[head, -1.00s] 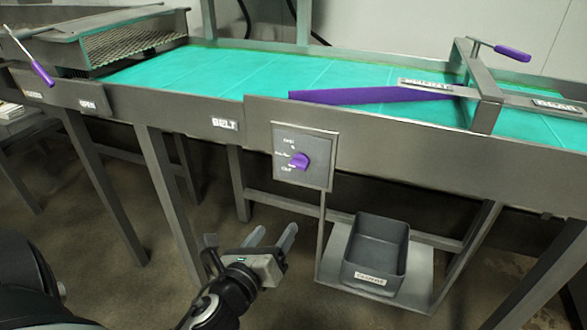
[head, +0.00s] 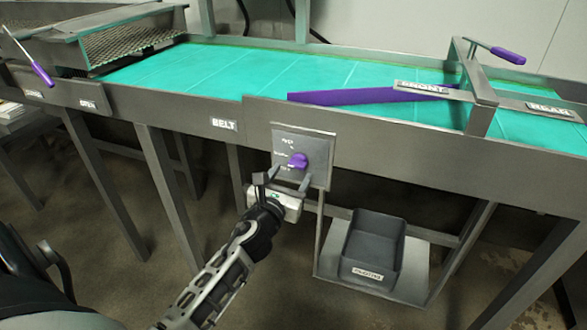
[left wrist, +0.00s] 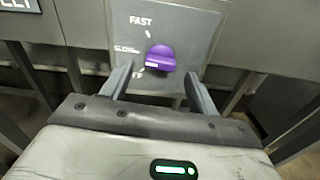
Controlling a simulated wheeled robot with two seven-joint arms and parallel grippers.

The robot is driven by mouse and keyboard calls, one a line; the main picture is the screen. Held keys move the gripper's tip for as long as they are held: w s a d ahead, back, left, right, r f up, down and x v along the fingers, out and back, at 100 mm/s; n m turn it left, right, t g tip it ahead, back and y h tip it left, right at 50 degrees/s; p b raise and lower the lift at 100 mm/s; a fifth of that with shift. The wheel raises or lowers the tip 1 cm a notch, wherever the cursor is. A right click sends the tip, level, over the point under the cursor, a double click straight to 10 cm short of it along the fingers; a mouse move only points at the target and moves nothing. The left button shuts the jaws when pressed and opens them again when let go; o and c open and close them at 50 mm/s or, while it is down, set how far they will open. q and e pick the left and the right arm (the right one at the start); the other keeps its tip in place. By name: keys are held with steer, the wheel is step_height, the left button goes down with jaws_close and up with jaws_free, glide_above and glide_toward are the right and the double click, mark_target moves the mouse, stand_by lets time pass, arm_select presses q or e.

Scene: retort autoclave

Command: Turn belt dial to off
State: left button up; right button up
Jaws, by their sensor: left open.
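The belt dial is a purple knob (head: 298,160) on a grey square panel (head: 316,146) at the front of the conveyor, right of the BELT label. In the left wrist view the knob (left wrist: 160,58) shows with FAST above it and a slow mark at its left; the lowest mark is partly hidden by a finger. My left gripper (head: 290,178) is open just below the knob. In the wrist view its fingers (left wrist: 156,80) stand on either side of the knob's lower part, with nothing held. I cannot tell whether they touch the panel. My right gripper is not in view.
The teal belt (head: 240,75) runs above the panel, with a purple diverter bar (head: 345,97) across it. A grey bin (head: 372,248) stands on a low shelf below right. A purple-handled lever (head: 42,74) is at far left. The floor before the conveyor is clear.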

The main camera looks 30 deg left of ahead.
mark_target(298, 164)
arm_select(q)
steer(key=shift+x, duration=1.25)
steer(key=c, duration=1)
steer(key=shift+n, duration=0.3)
steer(key=n, duration=0.4)
steer(key=shift+f, duration=0.1)
steer(key=n, duration=0.5)
steer(key=shift+d, duration=0.1)
steer(key=shift+n, duration=0.4)
